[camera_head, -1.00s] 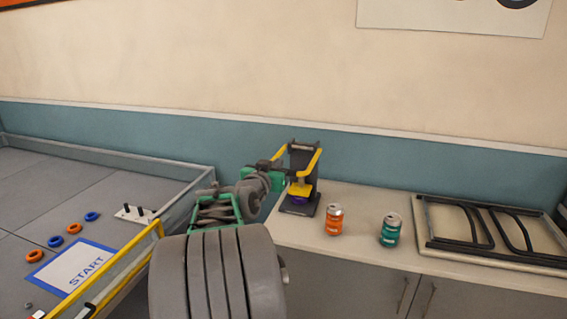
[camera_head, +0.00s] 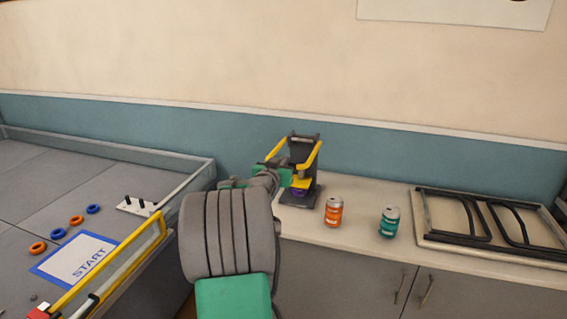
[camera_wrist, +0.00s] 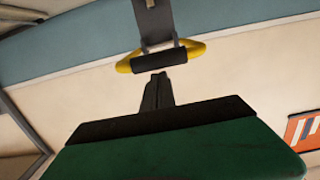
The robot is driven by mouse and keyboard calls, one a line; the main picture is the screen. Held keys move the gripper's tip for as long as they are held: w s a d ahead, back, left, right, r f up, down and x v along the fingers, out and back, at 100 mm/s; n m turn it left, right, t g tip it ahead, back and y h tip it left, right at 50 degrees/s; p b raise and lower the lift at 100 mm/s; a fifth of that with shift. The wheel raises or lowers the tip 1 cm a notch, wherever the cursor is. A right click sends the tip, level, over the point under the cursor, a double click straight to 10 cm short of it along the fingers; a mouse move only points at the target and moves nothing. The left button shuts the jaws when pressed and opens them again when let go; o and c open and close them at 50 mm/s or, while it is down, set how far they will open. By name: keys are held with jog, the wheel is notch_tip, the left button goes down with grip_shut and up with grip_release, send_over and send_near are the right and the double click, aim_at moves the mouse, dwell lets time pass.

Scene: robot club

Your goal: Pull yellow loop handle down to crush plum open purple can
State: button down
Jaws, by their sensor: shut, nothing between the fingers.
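The can crusher (camera_head: 302,150) stands on the counter as a dark upright plate with yellow handle arms, the yellow loop handle (camera_head: 316,154). A yellow press block (camera_head: 301,182) sits low on it, over a small purple can (camera_head: 298,192), mostly hidden under the block. In the wrist view the loop's yellow sides (camera_wrist: 192,50) flank a dark grip bar (camera_wrist: 160,57). My gripper (camera_wrist: 157,80) is shut and empty, its fingertips close to that bar in the picture. Whether they touch it, I cannot tell. In the head view my arm partly covers the crusher's left side.
An orange can (camera_head: 333,212) and a teal can (camera_head: 389,222) stand upright on the counter (camera_head: 360,240) right of the crusher. A dark-framed rack (camera_head: 490,228) lies farther right. A walled floor arena with a START mat (camera_head: 76,261) is at left.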

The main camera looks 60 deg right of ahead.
jog(key=shift+a+f+h+b, duration=0.15)
jog(key=shift+f+b, duration=0.35)
jog(key=shift+b, duration=0.55)
jog(key=shift+f+h+b, duration=0.15)
jog(key=shift+f+b, duration=0.3)
jog(key=shift+b, duration=0.6)
